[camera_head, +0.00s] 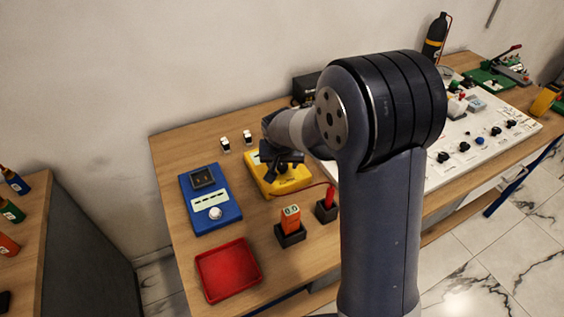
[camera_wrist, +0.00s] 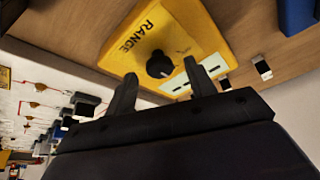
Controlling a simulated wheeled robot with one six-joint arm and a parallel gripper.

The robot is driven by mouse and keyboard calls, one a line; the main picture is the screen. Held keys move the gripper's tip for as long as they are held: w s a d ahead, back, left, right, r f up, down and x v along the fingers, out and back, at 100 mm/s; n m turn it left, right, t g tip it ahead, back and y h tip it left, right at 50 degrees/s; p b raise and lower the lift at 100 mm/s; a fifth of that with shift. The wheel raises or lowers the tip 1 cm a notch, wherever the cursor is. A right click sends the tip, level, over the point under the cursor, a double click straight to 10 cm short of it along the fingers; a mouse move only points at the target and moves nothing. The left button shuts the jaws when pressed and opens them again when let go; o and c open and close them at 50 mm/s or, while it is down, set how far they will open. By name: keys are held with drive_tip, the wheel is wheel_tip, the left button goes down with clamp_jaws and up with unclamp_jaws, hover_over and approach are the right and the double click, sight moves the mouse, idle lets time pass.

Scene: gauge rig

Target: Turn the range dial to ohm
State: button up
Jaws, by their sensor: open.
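The yellow meter (camera_head: 295,184) lies on the wooden table, partly covered by my gripper (camera_head: 281,158) in the head view. In the wrist view the yellow meter (camera_wrist: 199,22) shows the word RANGE and a round black dial (camera_wrist: 158,65) with white label strips beside it. The dial's pointer and the strips' markings are too small to read. My gripper (camera_wrist: 160,72) is open, its two fingers apart on either side of the dial in the picture. Nothing is held. I cannot tell whether the fingertips touch the dial or hover above it.
A blue device (camera_head: 222,190) with a white knob and a red tray (camera_head: 228,270) are to the left. An orange meter (camera_head: 291,218) and a red probe (camera_head: 330,196) stand in black holders in front. A white panel with several knobs (camera_head: 480,140) is right.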

drive_tip(key=shift+w+f, duration=0.2)
drive_tip(key=shift+f, duration=0.3)
drive_tip(key=shift+c, duration=0.4)
drive_tip(key=c, duration=0.9)
